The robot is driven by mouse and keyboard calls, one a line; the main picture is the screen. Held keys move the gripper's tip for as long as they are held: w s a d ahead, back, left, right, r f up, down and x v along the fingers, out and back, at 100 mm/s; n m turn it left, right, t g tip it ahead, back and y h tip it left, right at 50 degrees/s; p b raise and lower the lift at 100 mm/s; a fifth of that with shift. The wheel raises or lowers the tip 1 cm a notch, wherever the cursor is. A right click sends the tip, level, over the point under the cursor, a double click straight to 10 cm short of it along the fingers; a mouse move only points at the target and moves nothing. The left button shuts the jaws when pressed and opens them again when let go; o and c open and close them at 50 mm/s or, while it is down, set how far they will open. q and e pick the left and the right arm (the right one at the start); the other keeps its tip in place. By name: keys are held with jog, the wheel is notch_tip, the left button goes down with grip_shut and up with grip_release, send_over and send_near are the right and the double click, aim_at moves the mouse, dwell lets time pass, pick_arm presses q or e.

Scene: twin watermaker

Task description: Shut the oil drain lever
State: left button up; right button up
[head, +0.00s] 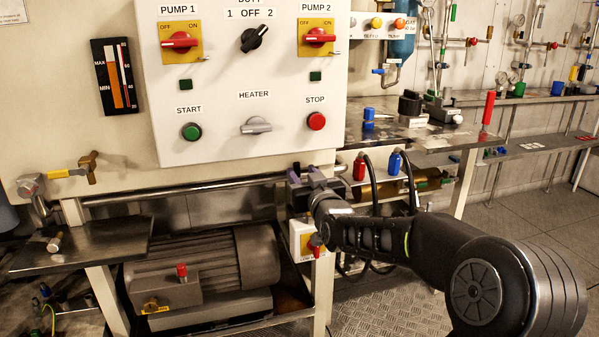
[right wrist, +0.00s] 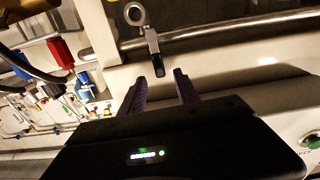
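My right gripper (head: 308,172) is at the lower right corner of the white control panel. In the right wrist view its two purple fingers (right wrist: 160,76) are open. A small metal lever with a dark grip (right wrist: 154,52) hangs from a ring-shaped fitting, its end just beyond the fingertips, in line with the gap. The fingers do not hold it. In the head view the gripper hides this lever. A yellow-handled brass valve (head: 75,171) is at the far left below the oil gauge (head: 115,76). No label shows which lever is the oil drain. My left gripper is out of view.
The control panel (head: 228,125) stands above and left of my right gripper. A horizontal metal pipe (head: 190,192) runs below it. A red-and-yellow switch box (head: 306,243) is under the gripper.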

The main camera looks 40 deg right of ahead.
aim_at(298, 167)
jog(key=shift+x, duration=1.55)
jog(key=shift+c, duration=0.5)
grip_shut()
